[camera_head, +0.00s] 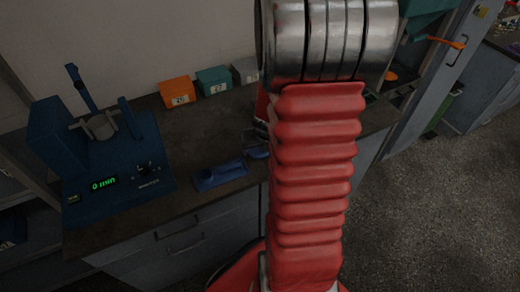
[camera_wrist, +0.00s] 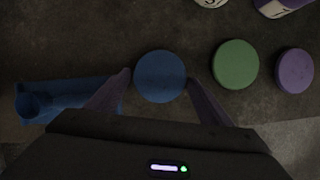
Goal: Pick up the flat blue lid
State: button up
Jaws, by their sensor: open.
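The flat blue lid (camera_wrist: 160,76) is a round disc on the dark countertop in the wrist view. My gripper (camera_wrist: 158,80) is open, with one finger on the left side of the lid and one on the right. The fingertips are close to the lid's edges; I cannot tell whether they touch it or how high they are above the counter. In the head view my red arm hides the gripper and most of this part of the counter.
A green lid (camera_wrist: 236,64) and a purple lid (camera_wrist: 294,70) lie to the right. A blue tool-like holder (camera_wrist: 60,98) lies to the left, also in the head view (camera_head: 220,175). The blue shaker machine (camera_head: 105,150) and orange (camera_head: 177,92) and teal (camera_head: 213,80) boxes stand on the counter.

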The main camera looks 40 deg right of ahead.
aim_at(260, 152)
jog(key=shift+c, duration=0.3)
jog(key=c, duration=0.7)
jog(key=shift+r, duration=0.1)
jog(key=shift+c, duration=0.2)
notch_tip(260, 152, up, 10)
dwell(0.3)
dwell(0.6)
